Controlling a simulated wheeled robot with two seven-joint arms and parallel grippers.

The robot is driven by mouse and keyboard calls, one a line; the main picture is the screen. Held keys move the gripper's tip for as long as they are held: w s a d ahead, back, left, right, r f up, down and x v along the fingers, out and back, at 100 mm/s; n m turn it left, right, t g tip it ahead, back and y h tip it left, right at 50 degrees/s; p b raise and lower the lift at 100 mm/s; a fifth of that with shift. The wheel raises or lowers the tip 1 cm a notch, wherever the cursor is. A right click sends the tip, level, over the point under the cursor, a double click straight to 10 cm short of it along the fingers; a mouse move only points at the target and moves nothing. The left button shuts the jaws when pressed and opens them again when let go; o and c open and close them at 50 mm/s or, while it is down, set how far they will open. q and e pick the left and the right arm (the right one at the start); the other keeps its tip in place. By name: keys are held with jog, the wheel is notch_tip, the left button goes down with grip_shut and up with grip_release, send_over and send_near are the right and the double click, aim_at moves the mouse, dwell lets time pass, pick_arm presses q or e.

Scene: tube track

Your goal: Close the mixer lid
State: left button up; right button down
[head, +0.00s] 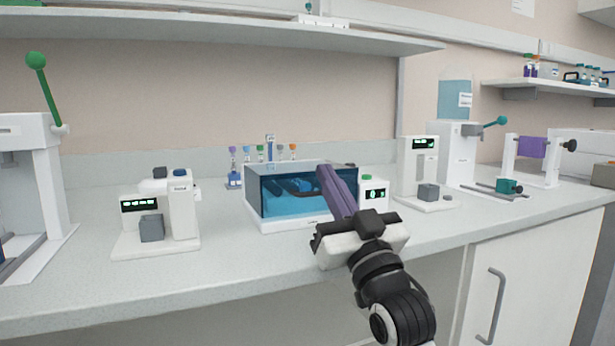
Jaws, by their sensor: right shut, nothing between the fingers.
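The mixer (290,224) is a box with a white base and see-through dark blue walls, on the bench in the middle of the head view. Dark shapes show inside it. A panel with a green button and a lit display (374,194) stands at its right end. I cannot tell clearly how the lid stands. My right gripper (325,170) is shut and empty. Its long purplish fingers point up and away, in front of the right part of the mixer, and hide part of it. I cannot tell whether they touch it. My left gripper is not in view.
A rack of capped tubes (234,178) stands behind the mixer. A small device with a display (155,212) is to the left, beside a press with a green lever (46,95). Another display device (420,170) stands to the right. The bench between the left device and mixer is clear.

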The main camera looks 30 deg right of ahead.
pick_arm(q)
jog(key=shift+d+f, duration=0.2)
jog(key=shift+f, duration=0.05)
pick_arm(e)
jog(key=shift+f, duration=1)
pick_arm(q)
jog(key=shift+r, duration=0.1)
